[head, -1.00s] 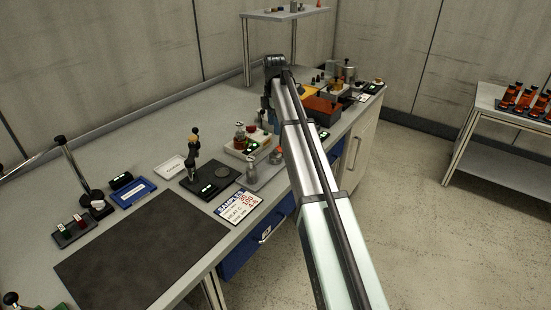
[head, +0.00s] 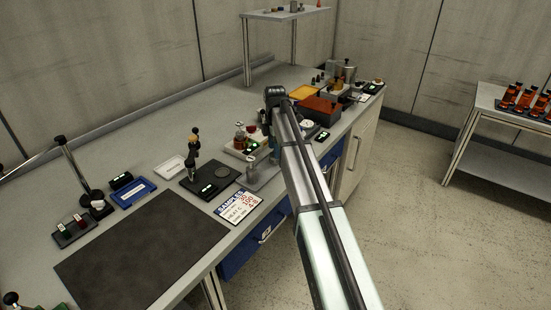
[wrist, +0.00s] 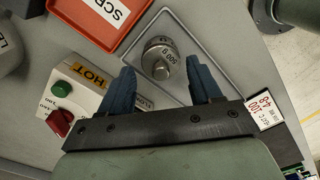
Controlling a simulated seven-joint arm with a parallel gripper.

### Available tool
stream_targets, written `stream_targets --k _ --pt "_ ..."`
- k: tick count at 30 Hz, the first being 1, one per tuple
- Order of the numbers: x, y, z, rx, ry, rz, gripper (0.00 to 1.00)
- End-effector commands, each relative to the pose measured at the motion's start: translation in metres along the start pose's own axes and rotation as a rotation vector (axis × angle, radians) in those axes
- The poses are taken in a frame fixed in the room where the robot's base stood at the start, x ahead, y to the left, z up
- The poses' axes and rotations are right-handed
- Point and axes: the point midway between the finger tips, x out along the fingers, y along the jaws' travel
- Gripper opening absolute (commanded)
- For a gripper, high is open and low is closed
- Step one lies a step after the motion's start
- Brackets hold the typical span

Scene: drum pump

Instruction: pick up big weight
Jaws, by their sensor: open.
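In the wrist view, a shiny metal weight (wrist: 160,58) with a round knob and a "500 g" marking stands upright on a grey tray (wrist: 215,50). My gripper (wrist: 161,76) is open and empty. Its two blue fingers point towards the weight, one on each side, and the weight shows in the gap just beyond the fingertips. I cannot tell the height between them. In the head view, my arm hides most of the gripper and the weight. A smaller metallic piece (head: 252,171) shows on the left part of the tray (head: 266,184).
A white box with a HOT label (wrist: 88,72), a green button and a red knob stands left of my fingers. A red-orange bin (wrist: 97,28) lies at the upper left. A printed samples card (head: 239,205) lies near the tray. The dark mat (head: 142,245) is clear.

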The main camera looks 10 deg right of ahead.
Motion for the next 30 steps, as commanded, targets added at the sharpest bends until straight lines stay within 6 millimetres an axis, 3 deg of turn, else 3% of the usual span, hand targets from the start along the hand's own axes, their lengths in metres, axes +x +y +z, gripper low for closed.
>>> stream_targets --k 7,15,30 --pt "0.032 -0.002 0.001 0.000 0.000 -0.001 0.64" --pt "0.034 -0.001 0.001 -0.001 0.000 0.000 0.63" --pt "0.034 -0.001 0.001 0.000 0.000 0.000 0.15"
